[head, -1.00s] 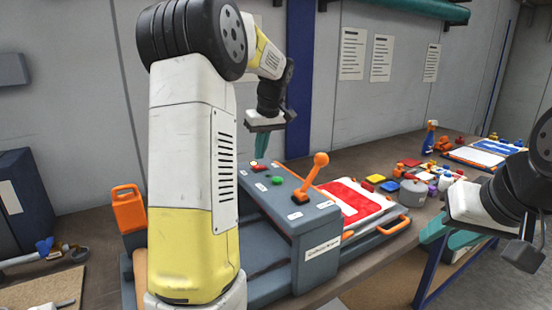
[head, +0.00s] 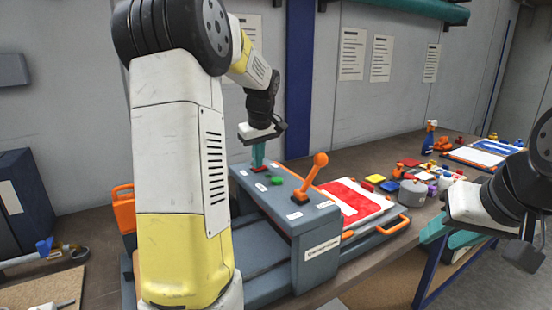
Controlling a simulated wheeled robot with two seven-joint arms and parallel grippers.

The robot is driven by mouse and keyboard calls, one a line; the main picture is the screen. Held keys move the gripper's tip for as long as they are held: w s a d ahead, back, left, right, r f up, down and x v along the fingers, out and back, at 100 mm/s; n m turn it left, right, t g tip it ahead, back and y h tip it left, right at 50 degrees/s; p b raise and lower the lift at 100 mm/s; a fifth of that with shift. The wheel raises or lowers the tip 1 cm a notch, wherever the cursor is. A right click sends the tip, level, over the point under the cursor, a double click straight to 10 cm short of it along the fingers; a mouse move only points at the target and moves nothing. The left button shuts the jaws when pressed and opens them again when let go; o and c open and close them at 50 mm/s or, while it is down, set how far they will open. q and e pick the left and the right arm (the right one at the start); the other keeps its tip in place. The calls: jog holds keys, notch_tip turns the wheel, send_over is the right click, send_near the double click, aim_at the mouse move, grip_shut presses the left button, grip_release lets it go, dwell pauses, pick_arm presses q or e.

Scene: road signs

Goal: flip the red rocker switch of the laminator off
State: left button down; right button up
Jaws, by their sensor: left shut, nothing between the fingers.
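The grey laminator (head: 318,228) stands on the bench with a control panel on top. The panel carries a green button (head: 276,180) and an orange lever (head: 309,180) that stands up. A small patch of red, the rocker switch (head: 260,169), shows at the panel's far left corner. It is mostly hidden by my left gripper (head: 258,160), so its position cannot be read. My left gripper is shut and empty, pointing down with its teal fingertips at the switch; contact cannot be made out. My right gripper (head: 434,229) hangs at the right, away from the laminator, its fingers partly hidden.
A red-and-white sign (head: 352,203) lies on the tray right of the laminator. A grey pot (head: 413,192), coloured blocks and bottles stand farther right. An orange container (head: 124,209) stands left, behind my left arm.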

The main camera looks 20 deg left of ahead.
pick_arm(q)
jog(key=shift+s+f, duration=0.15)
jog(key=shift+f, duration=0.3)
jog(key=shift+w+d+r, duration=0.15)
jog(key=shift+w+d, duration=0.45)
jog(key=shift+d, duration=0.05)
jog(key=r, duration=0.5)
jog(key=shift+s+a, duration=0.1)
jog(key=shift+a, duration=0.15)
jog(key=a+v, duration=0.1)
jog(key=v, duration=0.8)
jog(key=shift+s+d+r, duration=0.2)
jog(key=shift+s+r, duration=0.1)
jog(key=shift+s, duration=0.1)
jog(key=shift+s, duration=0.1)
jog(key=s+d+f+m+t+h, duration=0.1)
jog(key=s+d+f+m, duration=0.2)
jog(key=s, duration=0.5)
jog(key=s+d+f+m+t+h, duration=0.1)
jog(key=s+d+f+m, duration=0.3)
jog(key=s+d, duration=0.2)
jog(key=s+d+f+m+t+h, duration=0.1)
jog(key=s+d+f+m+h, duration=0.1)
jog(key=s, duration=0.7)
jog(key=d+f+m, duration=0.1)
jog(key=d+f, duration=0.1)
jog(key=d, duration=0.1)
jog(key=shift+s+m, duration=0.3)
jog(key=shift+s, duration=0.1)
